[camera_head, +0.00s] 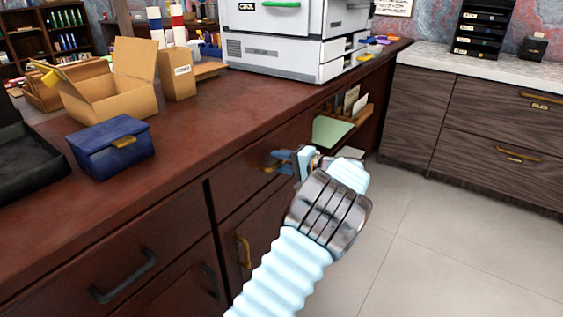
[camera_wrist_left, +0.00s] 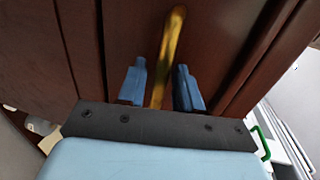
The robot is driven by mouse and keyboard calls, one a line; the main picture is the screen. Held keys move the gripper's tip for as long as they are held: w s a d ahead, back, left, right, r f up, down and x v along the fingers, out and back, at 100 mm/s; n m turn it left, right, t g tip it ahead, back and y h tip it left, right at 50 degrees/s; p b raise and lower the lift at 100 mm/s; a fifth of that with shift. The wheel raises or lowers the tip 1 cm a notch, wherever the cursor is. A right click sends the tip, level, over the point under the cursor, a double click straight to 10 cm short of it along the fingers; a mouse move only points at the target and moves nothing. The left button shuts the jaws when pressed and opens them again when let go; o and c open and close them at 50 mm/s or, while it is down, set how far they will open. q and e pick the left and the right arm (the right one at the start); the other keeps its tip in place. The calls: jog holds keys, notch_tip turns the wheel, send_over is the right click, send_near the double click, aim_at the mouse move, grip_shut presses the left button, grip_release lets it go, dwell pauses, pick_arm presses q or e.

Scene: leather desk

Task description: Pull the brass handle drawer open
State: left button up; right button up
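The brass handle (camera_head: 268,167) sits on a dark red-brown drawer front (camera_head: 235,180) under the desk top, partly hidden by my gripper. The drawer front looks flush with the desk. My left gripper (camera_head: 283,161) is at the handle, its blue fingers pointing at the drawer front. In the left wrist view the brass handle (camera_wrist_left: 172,55) runs between the two fingers of the gripper (camera_wrist_left: 160,85). The fingers are apart, with a gap visible on each side of the bar. My right gripper is not in view.
A lower door has a vertical brass handle (camera_head: 244,251). A black handle (camera_head: 123,280) is on the drawer at left. A blue box (camera_head: 110,150), a cardboard box (camera_head: 110,85) and a white printer (camera_head: 290,45) stand on the desk. The tiled floor (camera_head: 440,240) at right is clear.

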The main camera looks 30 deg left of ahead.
pick_arm(q)
grip_shut()
jog(key=shift+d, duration=0.1)
dwell(0.3)
